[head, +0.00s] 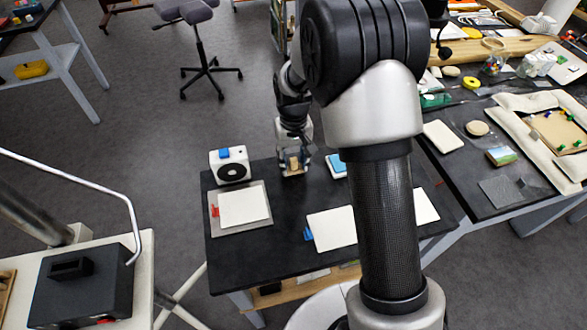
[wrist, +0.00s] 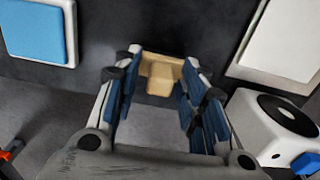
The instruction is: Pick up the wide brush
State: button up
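The wide brush appears to be the small tan wooden piece (wrist: 160,72), with a broad bar and a shorter block on it. It is near the far edge of the black table (head: 285,190). In the head view a bit of its tan colour (head: 294,163) shows between my fingers. My gripper (wrist: 163,52) is pointed down over it, with one blue-padded finger on each side. The fingers look spread, and I cannot make out firm contact with the tan piece. Its lower side is hidden.
A white device with a black dial (head: 231,166) stands left of my gripper. A blue-topped box (head: 337,166) is to the right. White pads (head: 243,206) lie nearer on the table. A cluttered second table (head: 465,175) is at the right. The table's far edge drops to grey floor.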

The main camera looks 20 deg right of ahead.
aim_at(293, 159)
grip_shut()
jog(key=shift+r, duration=0.1)
dwell(0.3)
notch_tip(293, 159, up, 20)
jog(key=p, duration=0.6)
jog(key=shift+c, duration=1.8)
grip_release()
jog(key=c, duration=0.4)
